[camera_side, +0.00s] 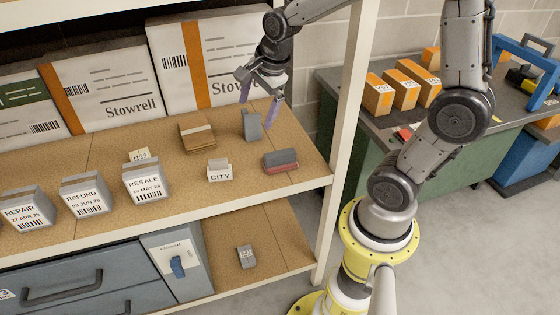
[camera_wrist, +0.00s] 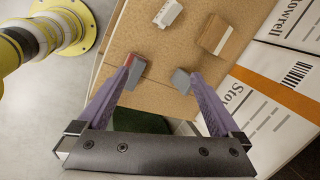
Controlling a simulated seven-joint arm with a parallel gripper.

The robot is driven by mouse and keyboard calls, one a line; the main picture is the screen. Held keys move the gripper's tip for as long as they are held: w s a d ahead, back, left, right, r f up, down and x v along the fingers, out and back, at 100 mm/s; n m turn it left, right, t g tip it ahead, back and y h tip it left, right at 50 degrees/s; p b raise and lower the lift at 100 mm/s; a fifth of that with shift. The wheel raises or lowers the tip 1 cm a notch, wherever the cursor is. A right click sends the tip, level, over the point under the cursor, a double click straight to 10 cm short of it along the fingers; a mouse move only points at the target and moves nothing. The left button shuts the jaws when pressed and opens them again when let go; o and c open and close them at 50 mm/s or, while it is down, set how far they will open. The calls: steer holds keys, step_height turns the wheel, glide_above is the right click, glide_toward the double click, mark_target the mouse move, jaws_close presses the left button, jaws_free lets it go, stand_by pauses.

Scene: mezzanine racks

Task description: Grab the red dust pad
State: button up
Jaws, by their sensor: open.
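The red dust pad (camera_side: 282,168) has a grey top and a dull red lower side. It lies on the upper shelf board near its right front end. In the wrist view the pad (camera_wrist: 137,68) shows beside the left fingertip, partly hidden by that finger. My gripper (camera_side: 258,103) is open and empty, with purple fingers, above the back right of the shelf. In the side view it is above and behind the pad, apart from it. The wrist view shows the open gripper (camera_wrist: 160,73) with its fingers spread wide.
A grey upright block (camera_side: 251,126) stands behind the pad, below my gripper. A brown block (camera_side: 197,135) and a white CITY block (camera_side: 219,171) are to the left. Stowrell boxes (camera_side: 190,65) line the back. A rack post (camera_side: 345,120) rises at the right.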

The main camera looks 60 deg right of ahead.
mark_target(280, 153)
steer(key=d+f+m+g, duration=0.1)
steer(key=d+f, duration=0.1)
steer(key=f, duration=0.3)
steer(key=s+d+f+m+g, duration=0.1)
steer(key=d+f+m, duration=0.1)
steer(key=f, duration=0.4)
steer(key=s+d+f+m+g, duration=0.1)
steer(key=d+f+m, duration=0.1)
steer(key=d+f, duration=0.2)
steer(key=shift+d+f+g+y, duration=0.1)
steer(key=shift+f+g+y, duration=0.3)
steer(key=shift+f, duration=2.85)
steer(key=c, duration=1.3)
steer(key=shift+r, duration=0.1)
